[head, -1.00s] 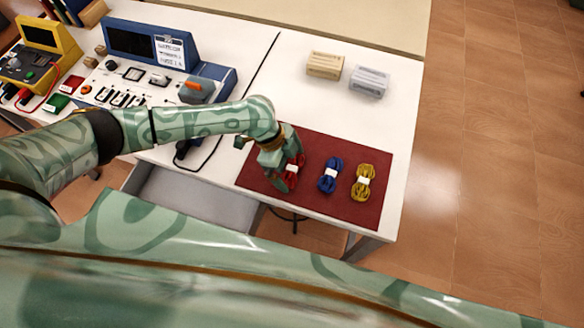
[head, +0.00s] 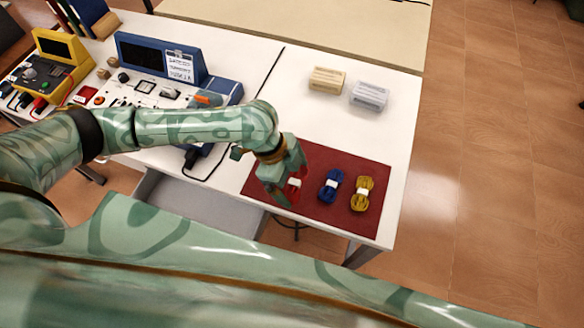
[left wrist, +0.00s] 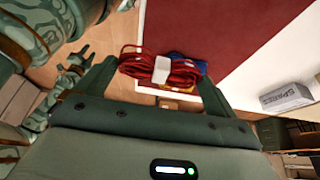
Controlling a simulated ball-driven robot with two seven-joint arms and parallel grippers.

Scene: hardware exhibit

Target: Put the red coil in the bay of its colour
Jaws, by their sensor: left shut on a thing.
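The red coil (left wrist: 146,66) with its white band sits between the fingers of my left gripper (left wrist: 152,82) in the left wrist view. In the head view the left gripper (head: 284,190) is over the left part of the dark red mat (head: 318,209), hiding much of the red coil (head: 293,190). The gripper is shut on the coil, which seems held above the mat. No bay of the coil's colour can be made out.
A blue coil (head: 331,186) and a yellow coil (head: 362,194) lie on the mat to the right. A tan box (head: 327,80) and a grey box (head: 369,95) stand behind. A blue instrument (head: 160,60) and a yellow meter (head: 52,66) stand left. White tabletop is clear around the boxes.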

